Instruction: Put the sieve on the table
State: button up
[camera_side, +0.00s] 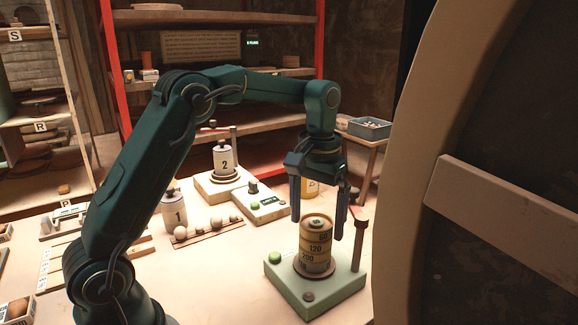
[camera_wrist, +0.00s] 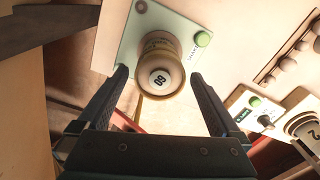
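A yellowish stack of round sieves (camera_side: 316,252) stands upright on a pale green base (camera_side: 335,289). Its bands carry numbers such as 120 and 200. In the wrist view the stack (camera_wrist: 160,75) shows from above, with 60 on its round top. My gripper (camera_side: 319,228) points down at the stack's top, open and empty. In the wrist view its fingers (camera_wrist: 160,76) are spread to the left and right of the stack, with gaps on both sides. I cannot tell how far the fingertips reach below the top. The table (camera_side: 220,285) has bare wood around the base.
A post (camera_side: 358,242) rises from the base's right side, close to my gripper. Canister 1 (camera_side: 175,212), canister 2 (camera_side: 223,160) on its stand and a rack of balls (camera_side: 208,230) stand to the left. A large wheel-like rim (camera_side: 420,130) fills the right.

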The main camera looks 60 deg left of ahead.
aim_at(315, 223)
jog(key=shift+r, duration=2.4)
jog(key=shift+s+d+r, duration=0.15)
jog(key=shift+s+r, duration=0.1)
jog(key=shift+r, duration=0.2)
jog(key=s+d+r+m+t, duration=0.2)
jog(key=s+d+r+t, duration=0.1)
jog(key=s, duration=0.5)
jog(key=s+d+f+m+t, duration=0.1)
jog(key=s+f+t, duration=0.1)
jog(key=s+f, duration=0.3)
jog(key=s, duration=0.4)
jog(key=shift+d+f+m+t, duration=0.2)
jog(key=shift+f+m+t, duration=0.1)
jog(key=shift+m, duration=0.1)
jog(key=shift+s, duration=0.15)
